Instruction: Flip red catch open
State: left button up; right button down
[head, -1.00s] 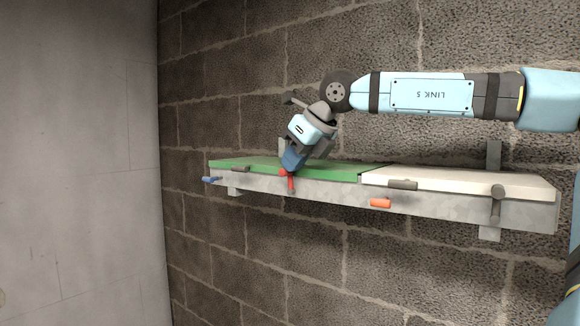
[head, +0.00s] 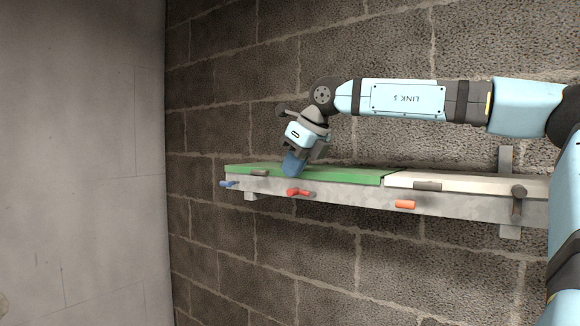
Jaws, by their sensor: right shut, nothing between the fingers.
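The red catch (head: 301,192) is on the front face of a grey metal trunking (head: 345,196), below the edge of the green lid (head: 335,175). Its lever lies nearly level, pointing right from its red pivot. My right gripper (head: 293,168), blue-tipped, is shut and empty. It is just above the catch, in front of the green lid. A gap shows between the fingertips and the catch; I cannot tell whether the tips touch the lid. My left gripper is not in view.
An orange-red catch (head: 405,204) sits further right and a blue catch (head: 229,184) at the left end. A white lid (head: 465,184) covers the right part. Behind is a block wall (head: 300,260); the space below is free.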

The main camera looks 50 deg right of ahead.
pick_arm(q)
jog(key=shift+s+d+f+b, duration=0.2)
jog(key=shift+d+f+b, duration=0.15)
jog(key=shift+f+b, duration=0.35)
pick_arm(e)
jog(key=shift+s+d+f, duration=0.25)
jog(key=shift+s, duration=0.15)
jog(key=shift+s+d+f, duration=0.2)
jog(key=shift+s, duration=0.2)
pick_arm(q)
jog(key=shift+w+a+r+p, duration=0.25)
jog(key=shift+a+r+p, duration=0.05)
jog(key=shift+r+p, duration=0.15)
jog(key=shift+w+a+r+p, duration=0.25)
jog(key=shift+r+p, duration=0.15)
jog(key=shift+p, duration=0.05)
pick_arm(e)
jog(key=w+r, duration=0.8)
jog(key=r, duration=0.3)
jog(key=shift+a, duration=0.4)
jog(key=shift+s+d, duration=0.15)
